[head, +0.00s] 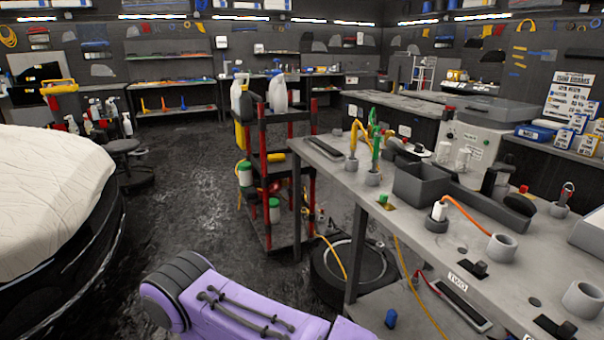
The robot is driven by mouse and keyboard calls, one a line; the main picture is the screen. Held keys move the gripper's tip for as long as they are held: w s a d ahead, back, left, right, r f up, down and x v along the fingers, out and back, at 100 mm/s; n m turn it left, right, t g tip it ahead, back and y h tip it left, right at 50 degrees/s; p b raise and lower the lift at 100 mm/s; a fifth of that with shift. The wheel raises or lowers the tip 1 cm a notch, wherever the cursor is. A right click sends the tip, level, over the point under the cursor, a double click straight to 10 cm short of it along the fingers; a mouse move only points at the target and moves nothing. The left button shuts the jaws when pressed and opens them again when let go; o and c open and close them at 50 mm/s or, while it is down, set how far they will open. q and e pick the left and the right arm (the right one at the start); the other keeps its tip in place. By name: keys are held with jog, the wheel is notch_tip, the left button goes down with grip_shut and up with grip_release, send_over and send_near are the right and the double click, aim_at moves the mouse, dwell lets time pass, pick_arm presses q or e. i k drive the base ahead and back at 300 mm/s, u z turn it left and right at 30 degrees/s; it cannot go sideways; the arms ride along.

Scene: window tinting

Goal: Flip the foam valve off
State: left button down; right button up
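I cannot pick out the foam valve for sure. On the grey workbench (415,215) at right, a small black fitting (480,269) stands near a label (458,281). A white fitting (439,211) with an orange hose (470,217) stands in a dark round holder farther back. Yellow and green hose-like tools (374,145) stand upright in holders at the bench's far end. Whether any of these is the valve, and how it is set, I cannot tell. A purple link of my arm crosses the bottom middle. Neither gripper is in view.
A red and black cart (268,195) with bottles stands beyond the bench's left end. A covered round form (50,195) fills the left side. A black tyre-like ring (352,270) lies by the bench leg. The dark floor between is mostly clear.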

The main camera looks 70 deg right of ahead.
aim_at(383, 198)
jog(key=i, duration=1.35)
jog(key=z, duration=3.7)
jog(key=i, duration=1)
